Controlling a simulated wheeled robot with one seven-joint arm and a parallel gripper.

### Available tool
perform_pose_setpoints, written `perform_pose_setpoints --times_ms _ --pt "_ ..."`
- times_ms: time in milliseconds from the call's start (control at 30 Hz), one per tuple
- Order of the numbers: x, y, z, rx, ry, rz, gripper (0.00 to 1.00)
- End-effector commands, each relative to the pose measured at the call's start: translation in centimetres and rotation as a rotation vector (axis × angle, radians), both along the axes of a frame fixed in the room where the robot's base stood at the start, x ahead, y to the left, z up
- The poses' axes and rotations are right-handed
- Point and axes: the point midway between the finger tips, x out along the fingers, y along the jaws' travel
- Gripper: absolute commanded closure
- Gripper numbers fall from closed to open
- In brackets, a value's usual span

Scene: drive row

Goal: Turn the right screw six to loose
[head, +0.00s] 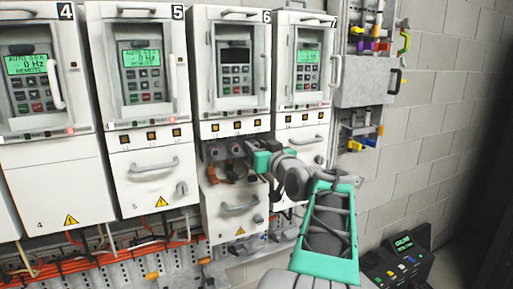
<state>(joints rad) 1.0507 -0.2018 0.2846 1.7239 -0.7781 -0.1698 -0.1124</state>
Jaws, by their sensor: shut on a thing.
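Drive six (236,60) stands third from the left, its display dark. Its lower cover (222,222) sits lower than its neighbours' covers, baring a terminal recess (219,168) with round knob-like screws (212,153) and orange-brown wire ends below them. My gripper (249,149) reaches in from the right at the upper right of this recess. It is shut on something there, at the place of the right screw. The screw itself is hidden by the gripper, so its turn angle cannot be told.
Drives four (40,165), five (146,165) and seven (303,60) flank it, their displays lit green. Orange cables (100,250) run along a rail below. A rack (368,60) of coloured parts hangs at right; a button console (400,262) stands at lower right.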

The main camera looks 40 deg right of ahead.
Motion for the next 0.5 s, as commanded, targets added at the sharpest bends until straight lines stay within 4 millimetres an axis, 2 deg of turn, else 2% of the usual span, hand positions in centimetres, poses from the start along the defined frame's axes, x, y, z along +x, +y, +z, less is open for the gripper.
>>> perform_pose_setpoints --times_ms 267,500 --pt "0.01 0.02 -0.17 -0.011 0.003 0.000 1.00" --pt "0.01 0.01 -0.67 -0.090 0.024 0.000 1.00"
